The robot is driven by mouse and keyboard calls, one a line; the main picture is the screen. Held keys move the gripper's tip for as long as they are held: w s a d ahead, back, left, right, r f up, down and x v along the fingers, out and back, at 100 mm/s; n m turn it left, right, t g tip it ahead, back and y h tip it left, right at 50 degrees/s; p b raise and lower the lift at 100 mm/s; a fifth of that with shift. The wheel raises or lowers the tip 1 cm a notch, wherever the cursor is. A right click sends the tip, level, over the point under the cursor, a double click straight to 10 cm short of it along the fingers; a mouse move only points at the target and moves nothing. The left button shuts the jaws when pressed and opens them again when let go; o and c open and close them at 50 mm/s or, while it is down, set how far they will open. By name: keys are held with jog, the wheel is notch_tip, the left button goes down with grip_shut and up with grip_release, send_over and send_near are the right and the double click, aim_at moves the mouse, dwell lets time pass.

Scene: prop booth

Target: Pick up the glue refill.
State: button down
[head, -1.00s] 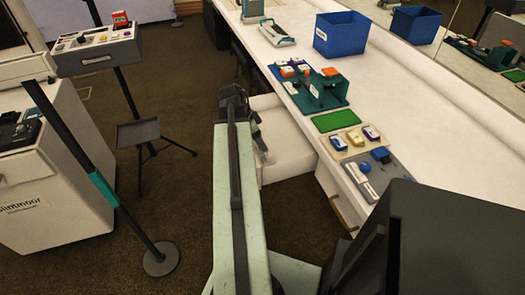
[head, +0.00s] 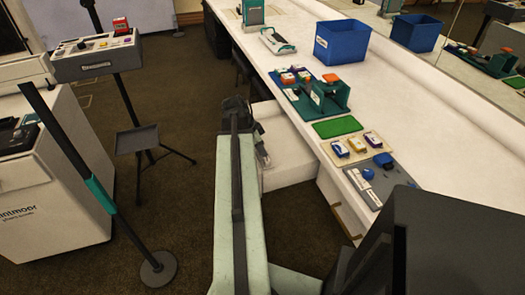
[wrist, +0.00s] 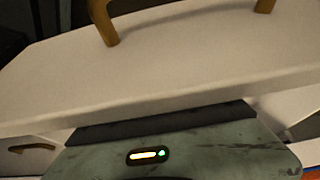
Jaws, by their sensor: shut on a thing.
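I cannot pick out a glue refill in either view. A white drawer (head: 285,160) stands pulled out from under the long bench, and I can make out no object in it. My gripper (head: 262,150) is at the drawer's front, dark and small in the head view. In the wrist view the pale drawer front (wrist: 180,70) fills the middle, with a brown arched handle (wrist: 104,22) at the top edge. My fingertips are out of the wrist picture. The gripper is shut, apparently on this handle, but the grip itself is hidden.
The bench (head: 440,150) holds a blue bin (head: 341,43), a teal rack (head: 325,97), a green mat (head: 337,127), a beige tray (head: 342,160) with small packs and a grey tray (head: 378,188). A tripod stand (head: 138,140) and a pole base (head: 158,268) stand left.

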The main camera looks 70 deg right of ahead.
notch_tip(320, 180, up, 10)
jog(key=p, duration=0.9)
jog(key=w+d+r+n+p, duration=0.1)
jog(key=w+d+r+p, duration=0.2)
jog(key=d+r+p, duration=0.2)
jog(key=w+d+r+n+p, duration=0.1)
jog(key=w+d+r+p, duration=0.1)
jog(key=d+r+p, duration=0.4)
jog(key=w+d+r+n+h+p, duration=0.1)
jog(key=w+d+r+p, duration=0.2)
jog(key=d, duration=0.8)
notch_tip(320, 180, up, 2)
jog(key=p, duration=0.2)
jog(key=shift+w+r+t+p, duration=0.2)
jog(key=shift+w+t+p, duration=0.15)
jog(key=shift+t+p, duration=0.05)
